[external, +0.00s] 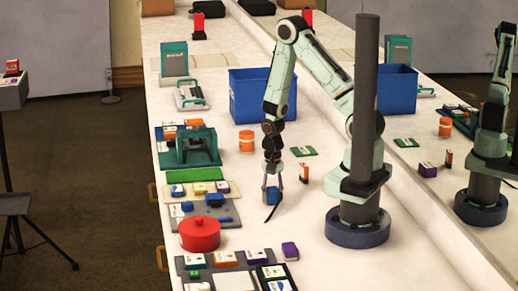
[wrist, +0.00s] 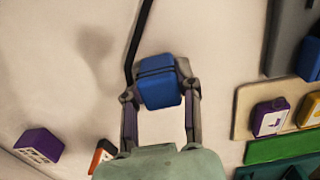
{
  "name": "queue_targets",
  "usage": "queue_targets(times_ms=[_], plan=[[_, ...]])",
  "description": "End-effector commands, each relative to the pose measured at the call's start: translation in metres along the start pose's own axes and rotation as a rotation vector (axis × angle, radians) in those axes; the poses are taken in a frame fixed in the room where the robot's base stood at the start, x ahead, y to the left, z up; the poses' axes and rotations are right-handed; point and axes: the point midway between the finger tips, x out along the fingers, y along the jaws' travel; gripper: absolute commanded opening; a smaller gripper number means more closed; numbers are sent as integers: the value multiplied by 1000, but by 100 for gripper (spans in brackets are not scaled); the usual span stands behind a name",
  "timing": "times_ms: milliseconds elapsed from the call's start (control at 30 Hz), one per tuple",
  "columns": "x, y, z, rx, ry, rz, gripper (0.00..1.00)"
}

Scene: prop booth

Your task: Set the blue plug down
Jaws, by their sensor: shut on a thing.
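The blue plug (external: 272,195), with a black cable trailing from it, is held between the fingers of my gripper (external: 272,188). In the wrist view the plug (wrist: 160,88) sits between the two fingertips (wrist: 160,95), with a finger on each side. The cable (wrist: 138,45) runs up out of the wrist view. In the external view its end hangs down by the white tabletop (external: 300,226). The plug is over a clear patch of table; I cannot tell whether its underside touches the surface.
A red pot (external: 200,236), a grey board with blue blocks (external: 228,214) and a tray of small boxes (external: 222,272) lie left and in front. An orange and black box (external: 304,172) stands close right. A blue bin (external: 248,104) and an orange jar (external: 246,142) are behind.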

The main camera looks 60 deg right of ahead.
Motion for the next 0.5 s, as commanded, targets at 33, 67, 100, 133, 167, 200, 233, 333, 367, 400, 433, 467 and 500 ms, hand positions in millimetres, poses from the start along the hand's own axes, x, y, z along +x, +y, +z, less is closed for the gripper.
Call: queue_targets(times_ms=[33, 67, 100, 133, 167, 200, 233, 333, 367, 400, 433, 467, 500], plan=[[0, 0, 0, 0, 0, 0, 0], [0, 0, 0, 0, 0, 0, 0], [0, 0, 0, 0, 0, 0, 0], [0, 0, 0, 0, 0, 0, 0], [0, 0, 0, 0, 0, 0, 0], [2, 0, 0, 0, -1, 1, 0], [3, 0, 0, 0, -1, 1, 0], [2, 0, 0, 0, 0, 1, 58], [2, 0, 0, 0, 0, 1, 58], [2, 0, 0, 0, 0, 1, 58], [2, 0, 0, 0, 0, 1, 58], [2, 0, 0, 0, 0, 1, 58], [2, 0, 0, 0, 0, 1, 58]])
